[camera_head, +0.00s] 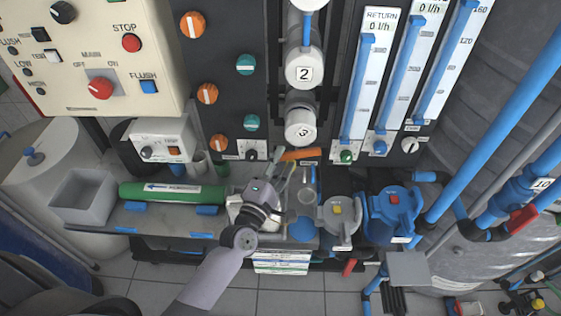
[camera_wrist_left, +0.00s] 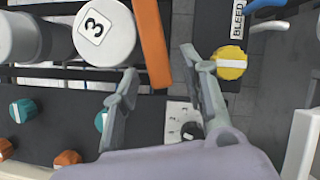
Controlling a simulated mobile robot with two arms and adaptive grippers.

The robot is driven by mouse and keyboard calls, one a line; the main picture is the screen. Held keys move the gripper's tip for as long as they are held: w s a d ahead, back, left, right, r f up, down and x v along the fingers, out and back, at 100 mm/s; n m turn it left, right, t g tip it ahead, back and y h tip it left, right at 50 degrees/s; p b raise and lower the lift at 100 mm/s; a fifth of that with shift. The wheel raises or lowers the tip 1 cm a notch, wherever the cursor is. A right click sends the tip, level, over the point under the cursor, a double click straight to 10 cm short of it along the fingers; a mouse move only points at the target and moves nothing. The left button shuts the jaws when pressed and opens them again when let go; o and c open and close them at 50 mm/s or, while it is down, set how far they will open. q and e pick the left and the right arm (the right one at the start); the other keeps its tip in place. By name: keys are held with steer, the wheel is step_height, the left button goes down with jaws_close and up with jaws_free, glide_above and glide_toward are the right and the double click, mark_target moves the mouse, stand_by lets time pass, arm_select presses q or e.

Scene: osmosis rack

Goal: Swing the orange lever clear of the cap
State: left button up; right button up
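The orange lever (camera_head: 300,155) shows in the head view just below the white cap marked 3 (camera_head: 300,131). In the left wrist view the lever (camera_wrist_left: 152,45) is a long orange bar right beside the cap (camera_wrist_left: 103,32); its lower end lies between my fingers in the picture. My left gripper (camera_head: 284,166) reaches up to the lever's left end. In the wrist view its two grey fingers (camera_wrist_left: 159,62) stand apart on either side of the lever, with gaps visible. I cannot tell how deep the lever sits between them. My right gripper is not in view.
A yellow knob (camera_wrist_left: 230,62) is close to the right finger in the wrist view. A white cap marked 2 (camera_head: 304,70) is above. A green cylinder (camera_head: 172,192) lies left of my arm. A grey pump (camera_head: 339,220) and blue pump (camera_head: 391,210) stand to the right.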

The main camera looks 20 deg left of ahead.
arm_select(q)
jaws_close()
step_height(320, 180, up, 2)
steer(key=m+g+p, duration=0.1)
steer(key=m+p, duration=0.3)
steer(key=p, duration=0.5)
steer(key=shift+m+g+p, duration=0.4)
jaws_free()
steer(key=shift+r, duration=0.1)
steer(key=shift+s, duration=0.15)
steer(key=s, duration=0.4)
steer(key=s+a, duration=0.1)
steer(key=s, duration=0.6)
steer(key=shift+s+a+r, duration=0.15)
steer(key=shift+s+r, duration=0.2)
steer(key=shift+r, duration=0.05)
